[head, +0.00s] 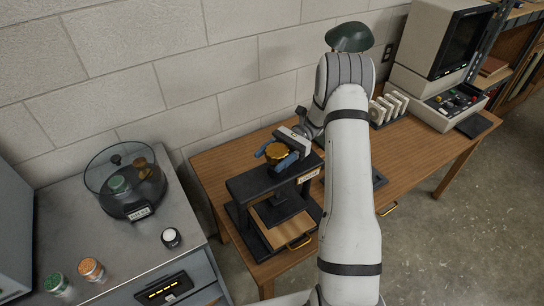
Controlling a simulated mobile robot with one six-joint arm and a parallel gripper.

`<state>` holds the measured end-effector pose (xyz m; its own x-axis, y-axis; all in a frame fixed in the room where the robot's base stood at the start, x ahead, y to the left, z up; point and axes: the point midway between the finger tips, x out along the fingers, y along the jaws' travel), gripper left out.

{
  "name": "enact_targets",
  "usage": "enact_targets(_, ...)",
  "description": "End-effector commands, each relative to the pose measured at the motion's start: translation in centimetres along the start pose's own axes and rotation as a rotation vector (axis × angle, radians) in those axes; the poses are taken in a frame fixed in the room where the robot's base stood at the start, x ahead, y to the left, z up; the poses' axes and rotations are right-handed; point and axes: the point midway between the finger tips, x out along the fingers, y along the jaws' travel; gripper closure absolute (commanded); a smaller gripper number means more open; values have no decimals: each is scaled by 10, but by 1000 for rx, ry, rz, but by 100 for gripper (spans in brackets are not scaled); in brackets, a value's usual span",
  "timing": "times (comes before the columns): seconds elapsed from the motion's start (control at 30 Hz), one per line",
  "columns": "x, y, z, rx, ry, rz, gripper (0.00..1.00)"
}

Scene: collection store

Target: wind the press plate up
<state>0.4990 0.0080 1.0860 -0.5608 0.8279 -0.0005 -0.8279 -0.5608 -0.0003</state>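The press is a black frame (243,187) on the wooden desk, with a yellow-brass knob (276,152) on top. A dark block that looks like the press plate (282,208) sits under the crossbar, above a light wooden board (268,236). I cannot tell whether the plate touches the board. My gripper (276,154) reaches in from the right at the top of the press. Its blue fingertips lie on either side of the knob. Whether they press on it is too small to tell. My arm hides part of the press's right side.
A grey cabinet (100,255) at left carries a domed machine (130,184), a white-topped knob (171,237) and two small jars (92,269).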

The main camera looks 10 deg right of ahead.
Motion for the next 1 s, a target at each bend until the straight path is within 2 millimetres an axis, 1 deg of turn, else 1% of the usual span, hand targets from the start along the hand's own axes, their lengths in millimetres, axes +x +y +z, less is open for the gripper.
enact_targets(0.03, 1, 0, -1, 2, 0, 1, 38)
enact_targets(0.27, 0, 0, -1, 1, 0, 0, 19)
enact_targets(0.47, 0, 0, 0, 1, 0, 0, 20)
enact_targets(0.57, 0, 0, 5, 1, 11, 1, 20)
enact_targets(0.67, 2, 2, 15, -3, 50, 8, 20)
enact_targets(0.83, 9, 9, 43, -18, 177, 25, 20)
enact_targets(1.0, 30, 22, 54, -76, 345, 72, 20)
